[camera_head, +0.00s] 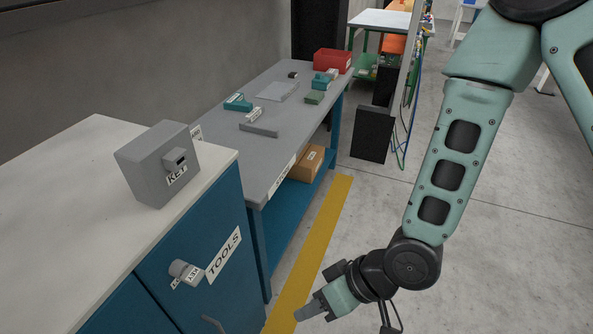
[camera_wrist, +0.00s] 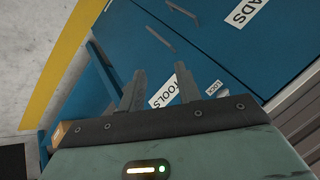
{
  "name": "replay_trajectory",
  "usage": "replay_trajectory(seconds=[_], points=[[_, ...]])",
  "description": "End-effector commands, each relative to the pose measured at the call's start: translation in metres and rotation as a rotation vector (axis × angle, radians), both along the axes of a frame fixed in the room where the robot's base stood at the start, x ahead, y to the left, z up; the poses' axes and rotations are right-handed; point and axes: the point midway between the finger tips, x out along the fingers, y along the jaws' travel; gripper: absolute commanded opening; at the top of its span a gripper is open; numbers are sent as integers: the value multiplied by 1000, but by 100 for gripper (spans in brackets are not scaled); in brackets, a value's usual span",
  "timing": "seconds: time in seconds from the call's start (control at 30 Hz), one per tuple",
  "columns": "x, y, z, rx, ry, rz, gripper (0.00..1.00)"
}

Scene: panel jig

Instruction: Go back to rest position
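My gripper (camera_head: 303,311) hangs low at the bottom of the head view, over the floor to the right of the blue cabinet, pointing left. In the wrist view my gripper (camera_wrist: 160,70) shows two separated fingers with nothing between them. Behind them is the front of the blue cabinet (camera_wrist: 215,45), with its TOOLS label partly covered by the fingers. My arm comes down from the upper right of the head view, bent at the wrist. No contact between the gripper and the cabinet is visible.
The white-topped blue cabinet (camera_head: 205,270) carries a grey key box (camera_head: 150,170) and has a grey lock (camera_head: 185,271) on its front. A grey workbench (camera_head: 225,145) with several small parts and a red bin (camera_head: 332,61) stands behind. The floor (camera_head: 480,260) at right is clear.

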Motion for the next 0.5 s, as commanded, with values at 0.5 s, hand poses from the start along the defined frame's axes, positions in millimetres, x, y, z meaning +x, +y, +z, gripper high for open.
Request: replay_trajectory(seconds=[0.5], points=[[5, -84, 127, -538, -87, 22, 34]])
